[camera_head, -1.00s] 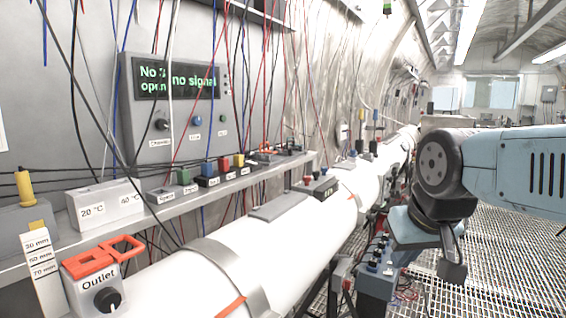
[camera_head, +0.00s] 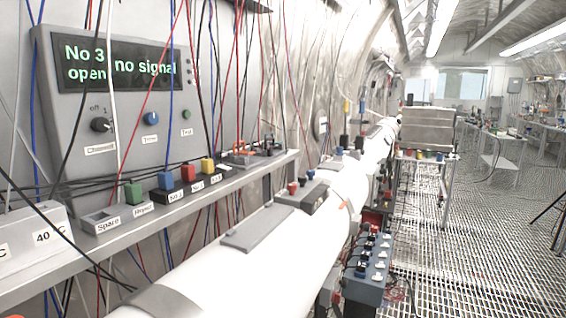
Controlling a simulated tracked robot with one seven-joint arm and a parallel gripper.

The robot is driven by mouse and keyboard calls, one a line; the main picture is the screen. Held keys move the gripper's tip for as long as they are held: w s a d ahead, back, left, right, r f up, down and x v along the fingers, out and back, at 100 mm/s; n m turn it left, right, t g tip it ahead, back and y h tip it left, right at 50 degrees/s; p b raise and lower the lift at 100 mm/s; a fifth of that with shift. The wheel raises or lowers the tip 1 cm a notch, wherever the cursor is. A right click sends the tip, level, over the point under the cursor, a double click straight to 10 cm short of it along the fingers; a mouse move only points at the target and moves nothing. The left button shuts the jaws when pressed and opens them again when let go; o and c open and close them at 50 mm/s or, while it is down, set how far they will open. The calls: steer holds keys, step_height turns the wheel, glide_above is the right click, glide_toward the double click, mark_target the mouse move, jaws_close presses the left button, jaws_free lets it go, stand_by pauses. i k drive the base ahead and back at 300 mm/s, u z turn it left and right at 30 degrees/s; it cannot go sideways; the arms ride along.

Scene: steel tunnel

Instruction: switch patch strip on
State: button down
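No label reading patch strip is legible, so I cannot tell for certain which thing it is. A blue-grey box with a row of dark and white knobs or plugs (camera_head: 368,262) stands low beside the white pipe, right of centre. Its switch state is too small to tell. On the grey shelf at left is a row of small labelled blocks, green (camera_head: 133,192), blue (camera_head: 166,181), red (camera_head: 188,172) and yellow (camera_head: 207,165). The wall panel (camera_head: 120,90) reads "No 3 open" and "no signal"; it has a black knob marked "off" and blue and green buttons. My gripper is not in view.
The white pipe (camera_head: 225,262) runs away from me between shelf and walkway. Many loose cables hang in front of the panel and shelf. A grey block on a stand (camera_head: 427,130) is further back. The grating floor (camera_head: 470,250) at right is largely clear.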

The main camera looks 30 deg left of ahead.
mark_target(222, 167)
steer(key=z, duration=0.8)
steer(key=i, duration=2.2)
steer(key=u, duration=2.45)
steer(key=i, duration=0.15)
steer(key=u, duration=0.95)
